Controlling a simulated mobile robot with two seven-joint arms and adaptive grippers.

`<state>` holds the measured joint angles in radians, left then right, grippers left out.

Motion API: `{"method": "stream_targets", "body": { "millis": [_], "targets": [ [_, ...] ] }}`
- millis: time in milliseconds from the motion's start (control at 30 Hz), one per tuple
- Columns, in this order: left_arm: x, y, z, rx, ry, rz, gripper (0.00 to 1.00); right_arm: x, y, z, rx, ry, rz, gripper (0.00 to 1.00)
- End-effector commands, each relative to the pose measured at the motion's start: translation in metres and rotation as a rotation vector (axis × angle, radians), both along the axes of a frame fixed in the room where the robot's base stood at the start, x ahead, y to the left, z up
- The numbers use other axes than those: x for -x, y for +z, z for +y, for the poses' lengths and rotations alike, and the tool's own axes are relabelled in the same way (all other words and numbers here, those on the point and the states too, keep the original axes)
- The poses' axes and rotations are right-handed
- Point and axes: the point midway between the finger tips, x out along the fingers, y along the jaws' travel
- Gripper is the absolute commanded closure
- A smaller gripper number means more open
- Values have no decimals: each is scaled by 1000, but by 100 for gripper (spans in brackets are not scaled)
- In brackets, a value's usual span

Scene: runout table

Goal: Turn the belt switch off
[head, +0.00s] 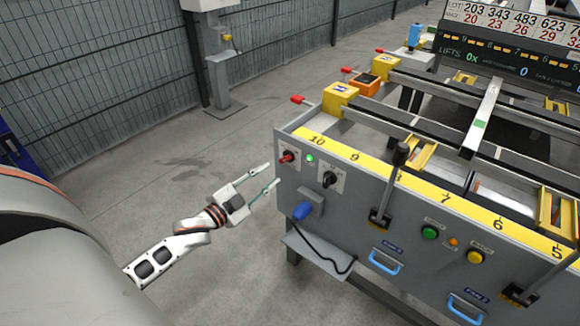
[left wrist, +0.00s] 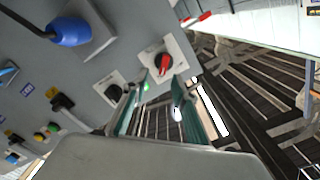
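A red rotary switch (head: 287,157) sits on a pale plate at the left end of the grey panel. It also shows in the left wrist view (left wrist: 162,63). A lit green lamp (head: 310,158) is just right of it, and a black rotary knob (head: 330,179) is further right. I cannot read which label marks the belt switch. My left gripper (head: 272,175) is open and empty, its two fingers apart. It is just left of the panel, a little below the red switch, and does not appear to touch it. My right gripper is not in view.
A blue plug (head: 302,211) with a black cable sticks out below the switches. A black lever (head: 381,195) and green and yellow buttons (head: 430,233) are further right. Red-tipped levers stick out at the table's end. Open floor (head: 160,170) lies left of the panel.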

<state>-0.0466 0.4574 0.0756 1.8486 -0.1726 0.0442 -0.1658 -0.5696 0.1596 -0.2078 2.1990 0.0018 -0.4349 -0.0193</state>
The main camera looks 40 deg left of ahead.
Motion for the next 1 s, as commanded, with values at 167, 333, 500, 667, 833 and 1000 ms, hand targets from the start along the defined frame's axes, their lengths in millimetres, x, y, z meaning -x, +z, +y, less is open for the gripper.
{"method": "stream_targets", "body": {
  "millis": [167,333,500,667,833,1000],
  "targets": [
    [-16,5,4,-15,-1,-17,73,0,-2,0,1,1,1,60],
    [-40,5,2,-13,-1,-17,73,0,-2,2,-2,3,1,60],
    [-62,4,0,-12,0,-14,73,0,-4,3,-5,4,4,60],
    [-76,4,-1,-12,-1,-14,73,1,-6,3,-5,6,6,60],
    [-82,5,-2,-11,-1,-14,73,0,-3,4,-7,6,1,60],
    [-82,5,-2,-11,-1,-14,73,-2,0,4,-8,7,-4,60]
  ]
}}
